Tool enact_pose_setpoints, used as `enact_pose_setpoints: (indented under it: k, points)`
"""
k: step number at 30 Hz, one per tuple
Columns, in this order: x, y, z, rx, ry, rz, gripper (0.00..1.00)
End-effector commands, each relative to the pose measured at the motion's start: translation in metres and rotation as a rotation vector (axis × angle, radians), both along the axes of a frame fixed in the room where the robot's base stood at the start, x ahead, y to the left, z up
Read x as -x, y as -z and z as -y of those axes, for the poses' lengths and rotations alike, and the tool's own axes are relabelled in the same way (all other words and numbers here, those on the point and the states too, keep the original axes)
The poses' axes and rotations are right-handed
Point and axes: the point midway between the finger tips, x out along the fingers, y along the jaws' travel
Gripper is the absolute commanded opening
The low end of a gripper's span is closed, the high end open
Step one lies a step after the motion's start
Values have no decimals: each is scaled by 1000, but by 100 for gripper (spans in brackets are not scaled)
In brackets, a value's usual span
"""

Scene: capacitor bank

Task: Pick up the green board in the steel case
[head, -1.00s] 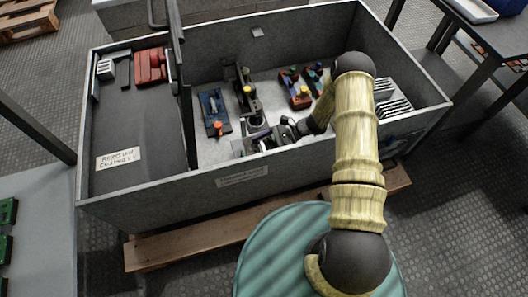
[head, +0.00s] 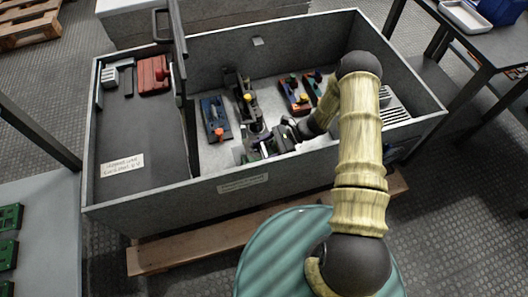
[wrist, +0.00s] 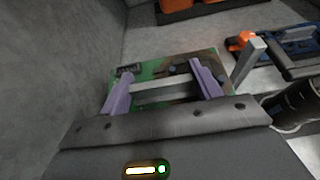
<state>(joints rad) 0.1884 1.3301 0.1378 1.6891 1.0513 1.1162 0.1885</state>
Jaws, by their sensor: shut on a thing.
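The steel case (head: 300,171) is a large grey open box in the head view. My gripper (head: 262,147) is low inside it, near the front wall, left of the forearm. In the wrist view two purple fingers of my gripper (wrist: 163,90) are closed on the green board (wrist: 155,68), with a pale metal bar between them. The board has dark parts on its face and lies close to a grey wall. The fingers and the bar hide part of the board. In the head view the board is mostly hidden by the gripper.
A blue device with an orange knob (head: 215,118) and a dark clamp-like part (head: 243,97) stand beside the gripper. Red and blue units (head: 294,93) sit farther back. A grey slotted rack (head: 394,108) is at the right. A dark divider (head: 184,95) stands left.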

Motion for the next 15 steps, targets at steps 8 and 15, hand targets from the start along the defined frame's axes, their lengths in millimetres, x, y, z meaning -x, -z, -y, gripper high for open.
enact_pose_setpoints:
  k: [8,15]
  points:
    - [0,-53,0,0,0,1,38]
    - [0,-59,0,0,0,0,38]
